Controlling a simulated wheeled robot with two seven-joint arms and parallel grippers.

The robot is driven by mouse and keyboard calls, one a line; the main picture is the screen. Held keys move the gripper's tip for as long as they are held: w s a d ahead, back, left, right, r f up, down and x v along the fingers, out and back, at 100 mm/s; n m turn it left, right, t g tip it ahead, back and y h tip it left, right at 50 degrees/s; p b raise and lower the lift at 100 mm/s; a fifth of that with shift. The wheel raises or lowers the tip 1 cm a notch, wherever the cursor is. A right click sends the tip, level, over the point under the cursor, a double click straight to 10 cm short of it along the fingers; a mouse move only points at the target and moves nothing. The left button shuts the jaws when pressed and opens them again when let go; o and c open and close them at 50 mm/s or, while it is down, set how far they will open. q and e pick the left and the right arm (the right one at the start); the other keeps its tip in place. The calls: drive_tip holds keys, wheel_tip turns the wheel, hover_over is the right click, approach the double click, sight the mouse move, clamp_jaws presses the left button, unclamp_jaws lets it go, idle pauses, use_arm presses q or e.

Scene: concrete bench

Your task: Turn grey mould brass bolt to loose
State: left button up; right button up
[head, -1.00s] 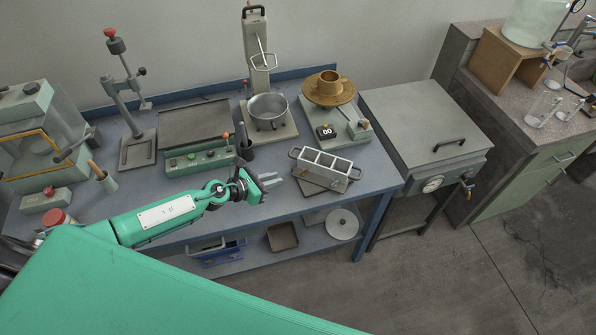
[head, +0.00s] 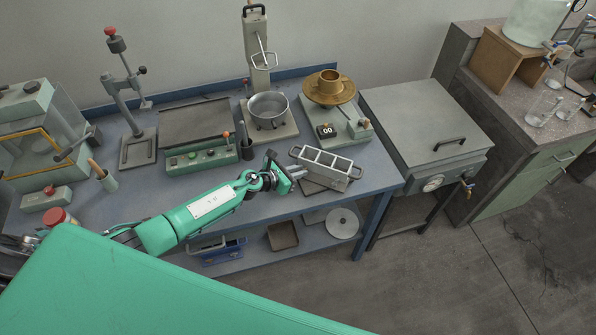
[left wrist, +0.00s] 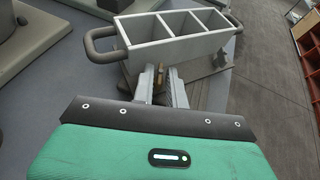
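The grey mould (head: 333,161), an open-topped block with three compartments and a bar handle at each end, sits on a dark plate at the bench's front edge. It also shows in the left wrist view (left wrist: 183,48). My left gripper (head: 298,172) is at the mould's near left end. In the left wrist view its two fingers (left wrist: 161,82) point at the mould's near side, below the rim. A small brass-coloured piece (left wrist: 160,84), likely the bolt, shows in the gap between the fingers. The gap looks open; I cannot tell whether either finger touches the piece. My right gripper is not in view.
Behind the mould stand a metal bowl (head: 268,107) and a scale (head: 345,132) bearing a brass dish and cup (head: 329,88). A control box (head: 201,160) lies to the left. A lidded grey cabinet (head: 425,115) stands to the right. The bench's front edge is close below the mould.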

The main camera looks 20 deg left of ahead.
use_arm(q)
clamp_jaws()
